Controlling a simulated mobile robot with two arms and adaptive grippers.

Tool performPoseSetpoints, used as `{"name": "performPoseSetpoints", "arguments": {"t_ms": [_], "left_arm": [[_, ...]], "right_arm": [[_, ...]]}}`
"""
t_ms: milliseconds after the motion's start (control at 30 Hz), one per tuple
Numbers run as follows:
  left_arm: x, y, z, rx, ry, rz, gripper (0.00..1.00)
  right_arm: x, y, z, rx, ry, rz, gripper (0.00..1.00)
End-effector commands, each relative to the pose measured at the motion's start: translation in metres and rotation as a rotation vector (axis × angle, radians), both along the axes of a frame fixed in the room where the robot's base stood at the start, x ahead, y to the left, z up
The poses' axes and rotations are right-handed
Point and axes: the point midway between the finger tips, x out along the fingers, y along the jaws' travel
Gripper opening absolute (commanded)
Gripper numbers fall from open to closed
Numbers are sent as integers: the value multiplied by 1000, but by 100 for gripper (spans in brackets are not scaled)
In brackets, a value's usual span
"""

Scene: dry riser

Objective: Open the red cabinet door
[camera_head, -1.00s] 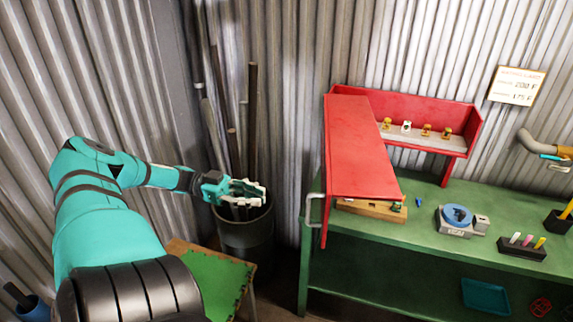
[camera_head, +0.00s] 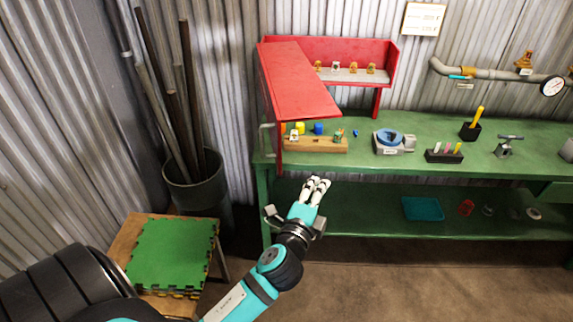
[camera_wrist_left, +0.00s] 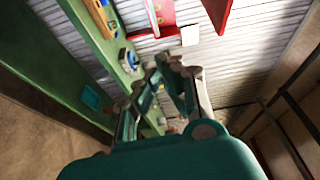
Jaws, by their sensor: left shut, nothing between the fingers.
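The red cabinet (camera_head: 383,58) stands at the back of the green bench, its shelf of small brass pieces in plain view. A large red panel (camera_head: 302,80) juts from its left side toward me, over the bench. A narrow red panel (camera_head: 277,150), seen almost edge-on, hangs down at its left, past the bench front, with a grey handle (camera_head: 267,140) beside it. The door appears to stand open. My left gripper (camera_head: 319,181) is shut and empty, below and right of the handle, apart from it. The left wrist view shows its fingers (camera_wrist_left: 168,68) and red parts (camera_wrist_left: 217,12) beyond.
The green bench (camera_head: 370,160) holds a wooden block (camera_head: 320,145), a blue-topped device (camera_head: 390,139) and a pen holder (camera_head: 443,156). A bin of pipes (camera_head: 200,190) and a green-topped stool (camera_head: 172,252) stand left. The floor before the bench is clear.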

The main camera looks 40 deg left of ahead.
Motion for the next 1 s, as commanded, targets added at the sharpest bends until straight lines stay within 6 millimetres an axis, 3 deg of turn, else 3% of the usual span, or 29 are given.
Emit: {"name": "performPoseSetpoints", "arguments": {"t_ms": [100, 233, 333, 800, 1000], "left_arm": [[-10, 18, 25, 36, 5, 164, 0], [-15, 29, 35, 56, 19, 237, 0], [-8, 33, 37, 60, 22, 243, 0], [76, 74, 38, 58, 22, 238, 0], [51, 94, 35, 57, 25, 238, 0]], "right_arm": [[1, -1, -2, -1, -1, 0, 40], [1, -1, -1, -1, -2, 1, 40], [2, -1, 3, -1, -4, 1, 40], [7, 0, 30, 1, -12, 1, 40], [5, 0, 43, 0, -8, 1, 40]]}}
